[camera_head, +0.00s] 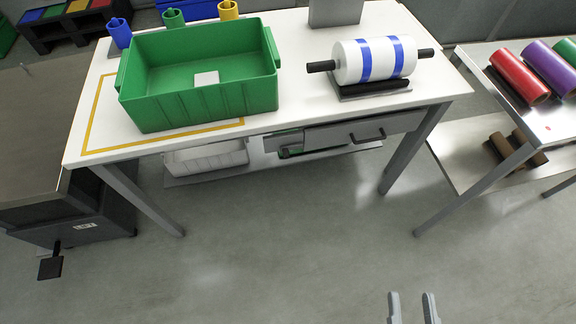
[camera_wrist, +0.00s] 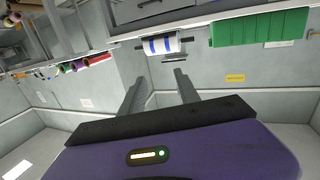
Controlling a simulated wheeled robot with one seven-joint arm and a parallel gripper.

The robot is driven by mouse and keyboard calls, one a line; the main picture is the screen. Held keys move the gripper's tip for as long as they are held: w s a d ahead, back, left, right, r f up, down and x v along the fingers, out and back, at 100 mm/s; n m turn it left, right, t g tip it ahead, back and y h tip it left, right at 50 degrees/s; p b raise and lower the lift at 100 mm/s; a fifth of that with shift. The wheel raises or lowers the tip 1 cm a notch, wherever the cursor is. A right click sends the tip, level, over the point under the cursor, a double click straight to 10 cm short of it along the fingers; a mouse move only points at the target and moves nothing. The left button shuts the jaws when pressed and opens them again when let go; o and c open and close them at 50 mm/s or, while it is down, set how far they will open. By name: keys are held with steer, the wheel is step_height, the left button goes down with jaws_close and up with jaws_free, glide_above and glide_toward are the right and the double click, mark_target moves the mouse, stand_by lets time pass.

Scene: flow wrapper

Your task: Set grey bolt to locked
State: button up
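I cannot make out a grey bolt for certain in either view. A dark cabinet (camera_head: 110,222) at the left carries a small white label, too small to read. A black handle-like part (camera_head: 50,267) sticks out of its front low down. My gripper (camera_head: 412,308) shows at the bottom right of the head view, over bare floor and away from the furniture. In the wrist view my gripper (camera_wrist: 160,90) has its two grey fingers apart with nothing between them.
A white table (camera_head: 300,100) bears a green crate (camera_head: 200,105) and a white roll with blue bands (camera_head: 350,62). A drawer (camera_head: 340,134) hangs under it. A rack with coloured rolls (camera_head: 518,75) stands at the right. The floor (camera_head: 270,250) in front is clear.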

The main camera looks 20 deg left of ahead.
steer(key=w+a+f+n+y+b, duration=0.3)
steer(key=w+a+f+y+b, duration=0.2)
steer(key=w+a+f+b, duration=0.55)
steer(key=n+y+b, duration=0.1)
steer(key=y+b, duration=0.1)
steer(key=b, duration=0.2)
glide_toward(287, 157)
step_height(287, 157, up, 6)
steer(key=s, duration=0.1)
steer(key=shift+m+g+h, duration=0.5)
steer(key=shift+g+h, duration=0.1)
steer(key=shift+h, duration=0.2)
steer(key=shift+w+a+f+p, duration=0.2)
steer(key=shift+w+a+f, duration=0.6)
steer(key=shift+w, duration=0.65)
steer(key=shift+w+a+f+p, duration=0.15)
steer(key=shift+w+a+f, duration=0.6)
steer(key=shift+w, duration=0.7)
steer(key=shift+w+a+f+p, duration=0.2)
steer(key=shift+w+a+f, duration=0.4)
steer(key=shift+w+a, duration=0.6)
steer(key=shift+w+d, duration=0.2)
steer(key=shift+d, duration=0.05)
jaws_close()
